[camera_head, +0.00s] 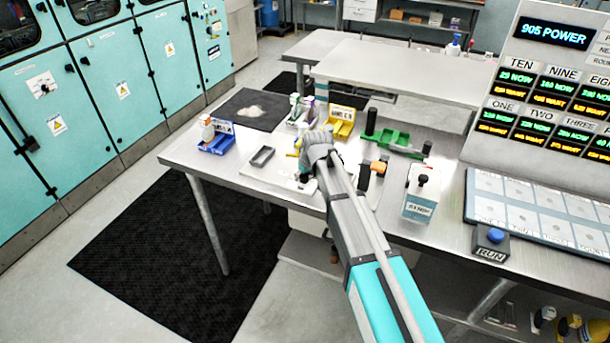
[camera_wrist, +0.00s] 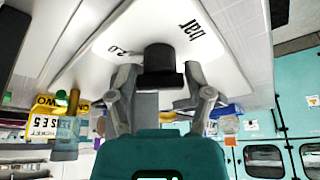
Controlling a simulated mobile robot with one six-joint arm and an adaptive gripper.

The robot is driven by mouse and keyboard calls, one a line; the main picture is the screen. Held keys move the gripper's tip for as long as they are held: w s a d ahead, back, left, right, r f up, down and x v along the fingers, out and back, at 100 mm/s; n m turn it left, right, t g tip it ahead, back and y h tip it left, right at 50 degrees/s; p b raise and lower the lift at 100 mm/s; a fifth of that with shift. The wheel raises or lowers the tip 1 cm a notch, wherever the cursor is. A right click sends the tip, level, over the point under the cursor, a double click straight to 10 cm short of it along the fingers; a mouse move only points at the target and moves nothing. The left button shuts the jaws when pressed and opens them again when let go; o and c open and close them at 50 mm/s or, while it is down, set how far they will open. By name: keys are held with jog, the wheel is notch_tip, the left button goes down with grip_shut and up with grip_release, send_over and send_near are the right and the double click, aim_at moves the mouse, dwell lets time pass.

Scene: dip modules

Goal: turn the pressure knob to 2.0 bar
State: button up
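In the wrist view a black knob (camera_wrist: 160,60) stands out from a white panel (camera_wrist: 90,62) printed with "2.0" on the left and an upside-down "bar" on the right. My gripper (camera_wrist: 161,76) has one finger on each side of the knob, and the fingertips appear to touch its sides. The knob's pointer mark cannot be made out, so its setting is unclear. In the head view my gripper (camera_head: 317,150) is over the middle of the metal bench, and my wrist hides the knob.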

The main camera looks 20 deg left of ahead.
jog(key=c, duration=0.6)
jog(key=shift+m+h, duration=0.3)
jog(key=shift+m, duration=0.5)
jog(key=o, duration=1.2)
jog(key=shift+c, duration=0.2)
jog(key=shift+n, duration=0.5)
